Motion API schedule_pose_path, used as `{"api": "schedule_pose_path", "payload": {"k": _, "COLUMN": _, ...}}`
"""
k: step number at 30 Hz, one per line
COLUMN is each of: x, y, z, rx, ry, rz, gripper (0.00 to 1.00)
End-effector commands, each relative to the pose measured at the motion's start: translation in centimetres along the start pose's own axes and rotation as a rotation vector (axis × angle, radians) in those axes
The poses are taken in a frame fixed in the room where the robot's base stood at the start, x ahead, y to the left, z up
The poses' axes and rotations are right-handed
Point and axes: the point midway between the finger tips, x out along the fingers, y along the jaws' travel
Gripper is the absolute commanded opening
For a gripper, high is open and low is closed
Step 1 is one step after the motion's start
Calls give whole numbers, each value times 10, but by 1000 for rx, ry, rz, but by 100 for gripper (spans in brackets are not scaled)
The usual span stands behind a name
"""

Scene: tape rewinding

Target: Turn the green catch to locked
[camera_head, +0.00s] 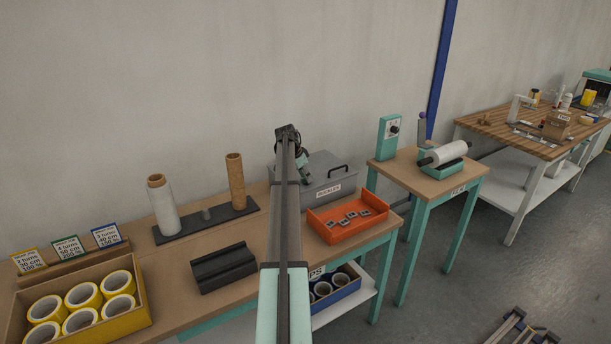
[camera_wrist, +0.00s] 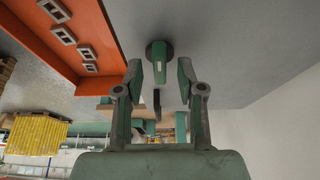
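The green catch (camera_wrist: 160,55) shows in the wrist view as a narrow handle on a round dark base, set on a grey surface. Its handle runs along the picture's vertical. My gripper (camera_wrist: 160,76) is open, one finger to each side of the catch with a visible gap on both sides. In the head view my gripper (camera_head: 304,168) is over the grey box (camera_head: 320,193) labelled BUCKLES. The catch is not discernible in that view, where my arm hides part of the box.
An orange tray (camera_head: 322,228) with several buckles sits in front of the grey box and shows in the wrist view (camera_wrist: 103,25). A black block (camera_head: 222,268) and two upright rolls stand left of my arm. A side table with a roll holder (camera_head: 430,171) is to the right.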

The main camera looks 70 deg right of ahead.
Motion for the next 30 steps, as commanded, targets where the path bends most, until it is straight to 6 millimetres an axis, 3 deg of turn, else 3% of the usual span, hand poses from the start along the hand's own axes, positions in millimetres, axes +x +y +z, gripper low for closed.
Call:
{"api": "schedule_pose_path", "payload": {"k": 10, "x": 4, "y": 0, "z": 0, "rx": 0, "ry": 0, "rz": -1, "gripper": 39}}
{"api": "schedule_pose_path", "payload": {"k": 11, "x": 4, "y": 0, "z": 0, "rx": 0, "ry": 0, "rz": -1, "gripper": 35}}
{"api": "schedule_pose_path", "payload": {"k": 14, "x": 4, "y": 0, "z": 0, "rx": 0, "ry": 0, "rz": -1, "gripper": 0}}
{"api": "schedule_pose_path", "payload": {"k": 30, "x": 5, "y": 1, "z": 1, "rx": -65, "ry": 0, "rz": -29, "gripper": 0}}
